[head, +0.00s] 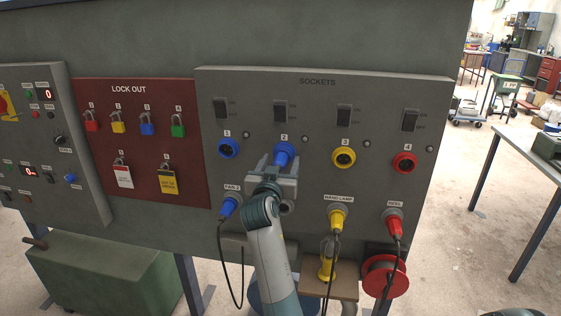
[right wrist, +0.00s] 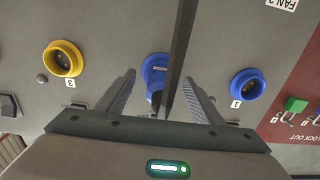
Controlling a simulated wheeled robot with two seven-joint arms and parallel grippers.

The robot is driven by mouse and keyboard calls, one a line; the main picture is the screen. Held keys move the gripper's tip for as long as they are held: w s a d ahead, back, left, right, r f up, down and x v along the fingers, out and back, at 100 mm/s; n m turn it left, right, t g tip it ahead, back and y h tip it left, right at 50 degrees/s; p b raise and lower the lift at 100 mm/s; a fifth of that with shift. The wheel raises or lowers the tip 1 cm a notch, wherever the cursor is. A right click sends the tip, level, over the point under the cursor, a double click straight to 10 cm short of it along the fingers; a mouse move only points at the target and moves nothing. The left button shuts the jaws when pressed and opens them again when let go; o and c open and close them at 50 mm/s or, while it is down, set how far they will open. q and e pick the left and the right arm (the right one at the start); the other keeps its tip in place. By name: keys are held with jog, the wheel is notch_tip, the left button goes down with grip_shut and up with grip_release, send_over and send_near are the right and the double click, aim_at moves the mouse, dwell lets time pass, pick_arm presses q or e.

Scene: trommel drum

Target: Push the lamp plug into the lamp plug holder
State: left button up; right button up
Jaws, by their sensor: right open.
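The yellow lamp plug (head: 338,219) sits at the grey holder under the HAND LAMP label on the right part of the sockets panel, its cable hanging down. How deep it sits I cannot tell. The holder (head: 339,207) is mostly hidden behind the plug. My right gripper (head: 281,164) is up and left of the lamp plug, in front of socket 2. In the right wrist view its fingers are apart, on either side of a blue plug (right wrist: 155,70) at socket 2, with visible gaps. My left gripper is out of view.
Yellow socket 3 (head: 343,158) and red socket 4 (head: 404,163) show no plug. A red plug (head: 394,227) and a blue plug (head: 229,206) sit in the lower row. A yellow hand lamp (head: 327,263) and red reel (head: 385,277) are below. Cables hang in front.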

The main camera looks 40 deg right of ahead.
dwell(0.3)
jog(key=c, duration=1.4)
jog(key=shift+s+a, duration=0.1)
jog(key=shift+a, duration=0.05)
jog(key=shift+p+v, duration=0.35)
jog(key=shift+v, duration=2.5)
jog(key=shift+s+a, duration=0.1)
jog(key=shift+a, duration=0.05)
